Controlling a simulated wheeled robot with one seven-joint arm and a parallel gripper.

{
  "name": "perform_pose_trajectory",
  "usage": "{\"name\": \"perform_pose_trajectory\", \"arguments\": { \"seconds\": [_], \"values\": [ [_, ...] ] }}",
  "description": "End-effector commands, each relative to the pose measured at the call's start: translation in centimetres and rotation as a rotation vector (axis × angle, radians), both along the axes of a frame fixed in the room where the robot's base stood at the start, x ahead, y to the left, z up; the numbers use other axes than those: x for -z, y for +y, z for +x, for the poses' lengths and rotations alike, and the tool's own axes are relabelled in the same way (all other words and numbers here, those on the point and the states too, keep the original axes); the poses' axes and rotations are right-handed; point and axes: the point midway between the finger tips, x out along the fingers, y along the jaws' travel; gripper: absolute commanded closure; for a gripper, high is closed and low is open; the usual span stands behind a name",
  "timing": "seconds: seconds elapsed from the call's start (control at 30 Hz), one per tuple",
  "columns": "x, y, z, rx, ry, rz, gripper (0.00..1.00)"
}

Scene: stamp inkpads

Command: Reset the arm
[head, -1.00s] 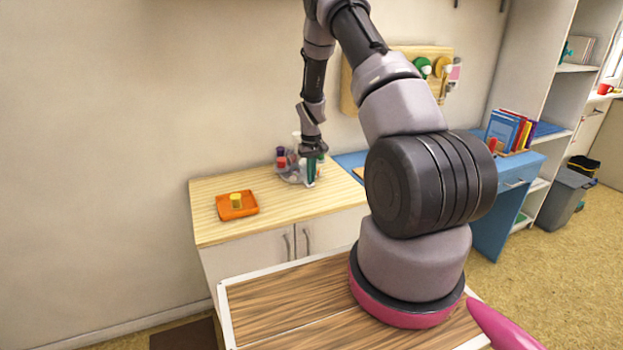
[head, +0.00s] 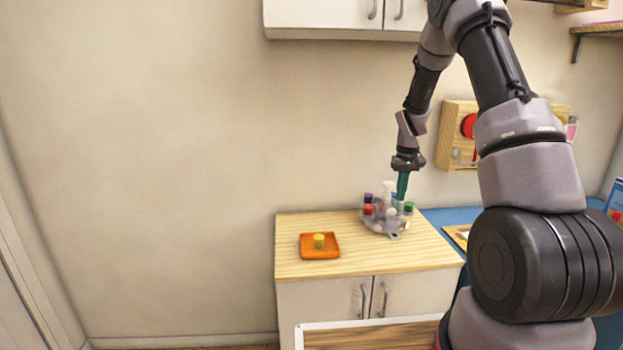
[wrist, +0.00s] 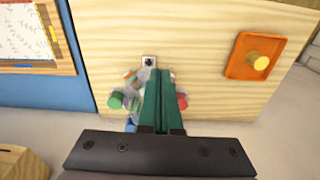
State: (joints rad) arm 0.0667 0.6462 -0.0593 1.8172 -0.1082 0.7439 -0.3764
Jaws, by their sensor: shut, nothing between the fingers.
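My gripper (head: 402,186) hangs fingers-down over the wooden cabinet top, above a clear holder (head: 385,226) of small colored bottles and stamps. In the wrist view its green fingers (wrist: 161,88) are pressed together with nothing between them. The fingers hide part of the holder behind them. A green-capped piece (wrist: 115,100) shows to their left and a red one (wrist: 182,101) to their right. An orange tray (head: 320,252) with a yellow round piece (head: 319,240) on it lies at the left of the cabinet top, apart from my gripper.
A blue desk surface (head: 450,215) adjoins the cabinet top (head: 290,230) on the right. A wooden pegboard (head: 455,140) hangs on the wall at the right, and a white wall cupboard (head: 330,18) is above. The wall area left of my arm is clear.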

Motion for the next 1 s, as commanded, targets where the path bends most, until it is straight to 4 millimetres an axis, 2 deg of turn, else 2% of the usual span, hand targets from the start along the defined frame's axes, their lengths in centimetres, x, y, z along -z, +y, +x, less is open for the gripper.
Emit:
{"name": "perform_pose_trajectory", "arguments": {
  "seconds": [0.03, 0.2, 0.37, 0.5, 0.6, 0.73, 0.9, 1.0],
  "values": [
    [-2.9, 0.5, -0.4, 0.015, -0.032, 0.006, 1.0],
    [-11.6, 2.3, -3.6, 0.081, -0.122, 0.037, 1.0],
    [-18.6, 4.0, -7.9, 0.139, -0.204, 0.072, 1.0],
    [-23.5, 5.4, -12.4, 0.188, -0.275, 0.108, 1.0],
    [-26.3, 6.3, -15.9, 0.219, -0.324, 0.136, 1.0],
    [-29.1, 7.5, -20.7, 0.258, -0.386, 0.175, 1.0],
    [-31.0, 8.8, -26.7, 0.303, -0.46, 0.228, 1.0],
    [-31.4, 9.3, -29.4, 0.322, -0.496, 0.254, 1.0]
  ]
}}
